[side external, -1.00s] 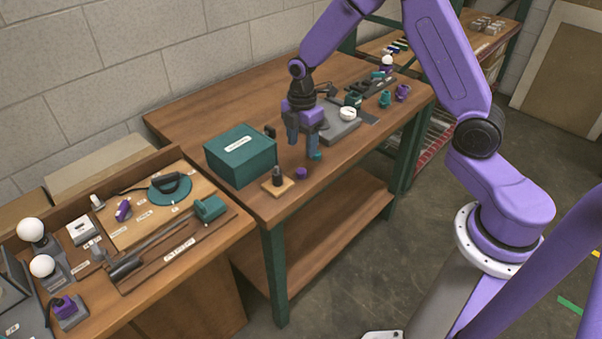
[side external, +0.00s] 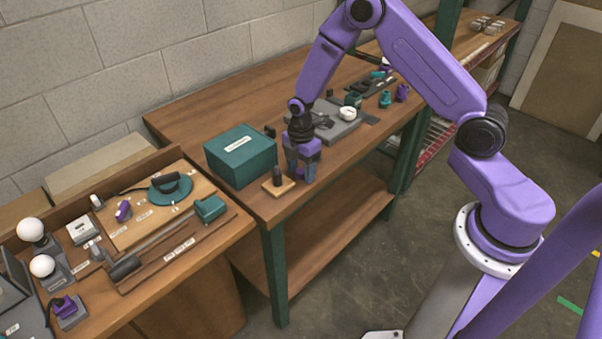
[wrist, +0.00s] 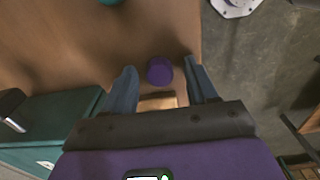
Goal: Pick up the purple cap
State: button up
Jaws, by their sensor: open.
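The purple cap (wrist: 160,70) sits on the wooden table, between my gripper's fingertips in the wrist view, with a gap on either side. In the side view the cap is largely or fully hidden by my gripper. My gripper (side external: 301,178) points down over the table's front edge area, its grey-blue fingers spread and empty. The fingers also show in the wrist view (wrist: 161,68). How far the fingertips are above the tabletop is hard to tell.
A small wooden block with a dark peg (side external: 278,183) stands just left of my gripper. A teal box (side external: 240,155) is behind it. A grey base plate (side external: 338,131) with a white ring lies to the right. The table's front edge is close.

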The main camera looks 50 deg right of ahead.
jog(key=c, duration=1)
jog(key=shift+c, duration=0.2)
jog(key=shift+r, duration=0.15)
jog(key=shift+r, duration=0.5)
jog(key=s+r, duration=1.2)
jog(key=s, duration=0.2)
jog(key=w+a, duration=0.2)
jog(key=w, duration=0.3)
jog(key=w+a, duration=0.2)
jog(key=w, duration=0.3)
jog(key=w+a, duration=0.3)
jog(key=w, duration=0.2)
jog(key=shift+w+a+r, duration=0.1)
jog(key=shift+w, duration=0.1)
jog(key=shift+f, duration=2.5)
